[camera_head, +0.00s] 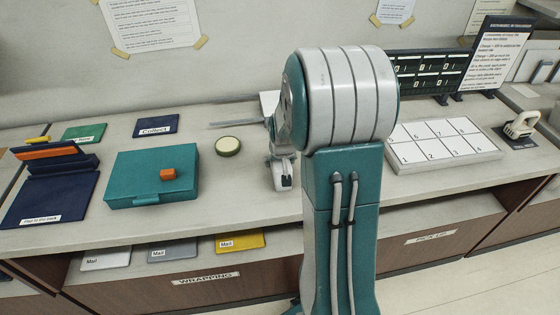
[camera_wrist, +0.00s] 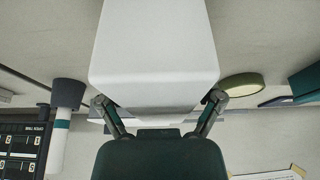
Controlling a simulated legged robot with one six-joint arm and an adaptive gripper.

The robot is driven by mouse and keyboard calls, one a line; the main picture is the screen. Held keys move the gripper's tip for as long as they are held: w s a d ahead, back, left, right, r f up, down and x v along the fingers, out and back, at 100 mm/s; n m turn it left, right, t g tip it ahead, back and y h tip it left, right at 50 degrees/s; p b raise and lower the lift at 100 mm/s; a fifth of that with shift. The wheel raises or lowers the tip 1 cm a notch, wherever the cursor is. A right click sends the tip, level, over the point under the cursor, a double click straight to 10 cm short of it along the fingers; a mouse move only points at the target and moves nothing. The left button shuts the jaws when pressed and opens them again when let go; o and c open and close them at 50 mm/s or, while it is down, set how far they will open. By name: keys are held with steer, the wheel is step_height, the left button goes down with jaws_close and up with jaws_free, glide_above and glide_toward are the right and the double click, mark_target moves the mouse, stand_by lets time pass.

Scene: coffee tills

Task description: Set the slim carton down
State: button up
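The slim carton (camera_wrist: 153,45), plain white, fills the upper middle of the wrist view. My gripper (camera_wrist: 160,104) has one finger against each side of it and appears shut on it. In the head view, a small white piece (camera_head: 268,103), likely the carton, shows behind my arm. My arm hides the rest of it and most of my gripper there. I cannot tell whether the carton touches the counter.
A round tin (camera_head: 228,146) stands left of my arm, beside a teal box (camera_head: 150,180). A numbered white grid board (camera_head: 440,146) lies to the right, before a dark rack (camera_head: 425,75). The counter (camera_head: 245,195) is bare before the tin.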

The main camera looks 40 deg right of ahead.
steer(key=shift+r, duration=0.1)
stand_by(0.3)
steer(key=v, duration=1.2)
steer(key=s+a+r+n+y, duration=0.1)
steer(key=s+a+r+n, duration=0.1)
steer(key=s+a, duration=0.6)
steer(key=s+a+r+n+t+y, duration=0.1)
steer(key=s+a+r+n, duration=0.2)
steer(key=s+a+r, duration=0.2)
steer(key=shift+s+a+r+t, duration=0.3)
steer(key=shift+s+a, duration=1.55)
steer(key=shift+a, duration=1.65)
